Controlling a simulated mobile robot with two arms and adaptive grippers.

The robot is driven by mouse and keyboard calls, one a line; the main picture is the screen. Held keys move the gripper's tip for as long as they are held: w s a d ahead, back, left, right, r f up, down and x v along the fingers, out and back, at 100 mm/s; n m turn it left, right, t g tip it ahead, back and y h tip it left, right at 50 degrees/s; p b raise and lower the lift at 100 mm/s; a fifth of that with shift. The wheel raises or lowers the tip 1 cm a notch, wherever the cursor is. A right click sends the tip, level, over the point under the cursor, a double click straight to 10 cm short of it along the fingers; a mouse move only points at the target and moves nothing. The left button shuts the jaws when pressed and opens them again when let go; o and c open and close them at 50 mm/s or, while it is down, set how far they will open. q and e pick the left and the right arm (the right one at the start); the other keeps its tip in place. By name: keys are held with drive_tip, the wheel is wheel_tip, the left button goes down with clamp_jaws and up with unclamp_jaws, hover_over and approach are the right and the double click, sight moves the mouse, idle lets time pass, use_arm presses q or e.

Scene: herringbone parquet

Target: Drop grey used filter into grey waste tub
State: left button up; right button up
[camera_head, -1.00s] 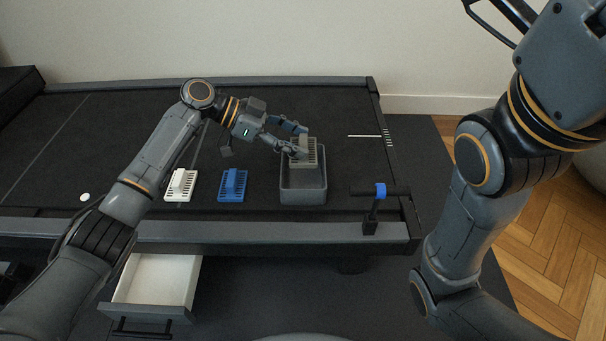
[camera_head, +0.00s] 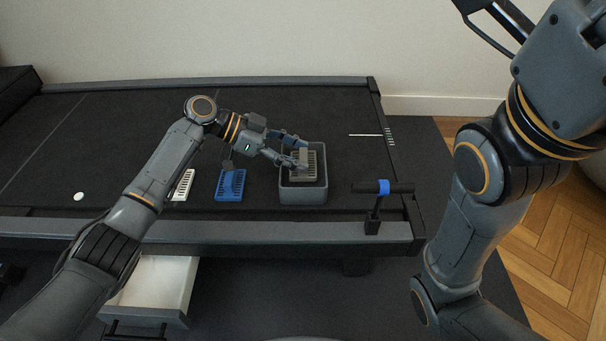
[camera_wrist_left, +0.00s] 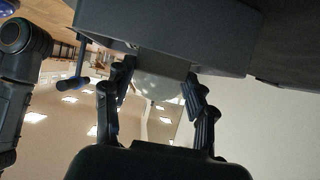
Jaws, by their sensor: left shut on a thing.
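The grey used filter (camera_head: 310,173) is a ribbed block held in my left gripper (camera_head: 299,154). The grey waste tub (camera_head: 303,197) is an open box near the table's right front. The filter is at the tub's opening, with its lower part within the rim in the head view. In the left wrist view, the filter (camera_wrist_left: 163,66) sits between the two fingers, and the tub (camera_wrist_left: 190,22) shows beyond it, partly hiding it. Whether the filter touches the tub floor cannot be told.
A blue filter (camera_head: 230,187) lies left of the tub. A white filter (camera_head: 184,184) is partly behind my left arm. A blue-banded handle on a post (camera_head: 383,188) stands right of the tub. An open drawer (camera_head: 157,286) is below the table's front edge.

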idle(0.3)
use_arm(q)
drive_tip(key=o, duration=1.2)
drive_tip(key=shift+o, duration=0.2)
drive_tip(key=shift+a, duration=0.15)
drive_tip(key=v, duration=1.1)
drive_tip(key=shift+a+r, duration=0.3)
